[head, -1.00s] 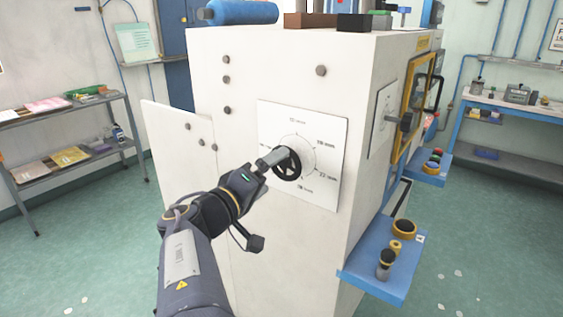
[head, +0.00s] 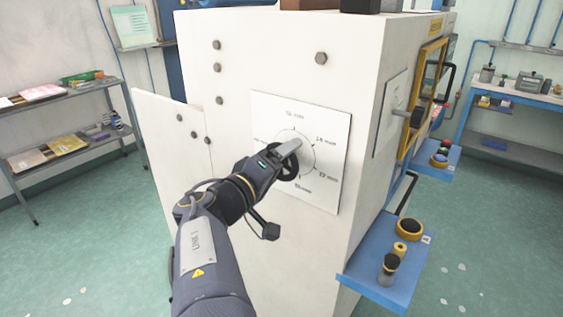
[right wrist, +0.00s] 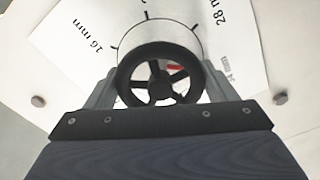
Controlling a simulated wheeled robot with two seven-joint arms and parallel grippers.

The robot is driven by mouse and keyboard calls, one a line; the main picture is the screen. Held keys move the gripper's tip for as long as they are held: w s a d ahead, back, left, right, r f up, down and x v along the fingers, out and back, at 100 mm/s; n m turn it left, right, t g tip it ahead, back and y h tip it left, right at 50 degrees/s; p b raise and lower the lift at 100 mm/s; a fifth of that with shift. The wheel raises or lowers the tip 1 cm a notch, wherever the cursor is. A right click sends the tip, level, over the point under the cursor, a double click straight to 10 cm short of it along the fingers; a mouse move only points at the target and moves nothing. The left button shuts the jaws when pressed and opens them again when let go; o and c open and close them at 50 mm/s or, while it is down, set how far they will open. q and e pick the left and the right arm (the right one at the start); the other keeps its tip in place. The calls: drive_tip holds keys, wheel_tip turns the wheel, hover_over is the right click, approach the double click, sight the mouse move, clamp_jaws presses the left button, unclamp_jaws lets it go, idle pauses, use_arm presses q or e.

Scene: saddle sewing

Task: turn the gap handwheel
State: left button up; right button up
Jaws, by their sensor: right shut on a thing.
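The black spoked gap handwheel (head: 287,166) stands out from a white dial plate (head: 330,190) on the front of a large white machine. My right gripper (head: 289,158) reaches it from the lower left and is shut on it. In the right wrist view the handwheel (right wrist: 160,82) sits between the two grey fingers (right wrist: 160,88), one on each side of its rim. Behind it the dial plate (right wrist: 90,50) shows ticks and the labels 16 mm, 28 mm and 34 mm. A small red mark shows behind the spokes. My left gripper is not in view.
A blue ledge (head: 375,280) with knobs juts from the machine's lower right. A second small plate with a knob (head: 401,112) is on the side face. A white panel (head: 160,125) sticks out at the left.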

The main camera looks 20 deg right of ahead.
drive_tip(key=shift+c, duration=1.3)
drive_tip(key=shift+n, duration=0.3)
drive_tip(key=n+p, duration=0.2)
drive_tip(key=n, duration=0.1)
drive_tip(key=n+p, duration=0.1)
drive_tip(key=p, duration=0.1)
drive_tip(key=shift+r, duration=0.25)
drive_tip(key=n+p, duration=0.4)
drive_tip(key=shift+n, duration=0.4)
drive_tip(key=shift+f+n+p, duration=0.15)
drive_tip(key=shift+n+p, duration=0.45)
drive_tip(key=o, duration=1)
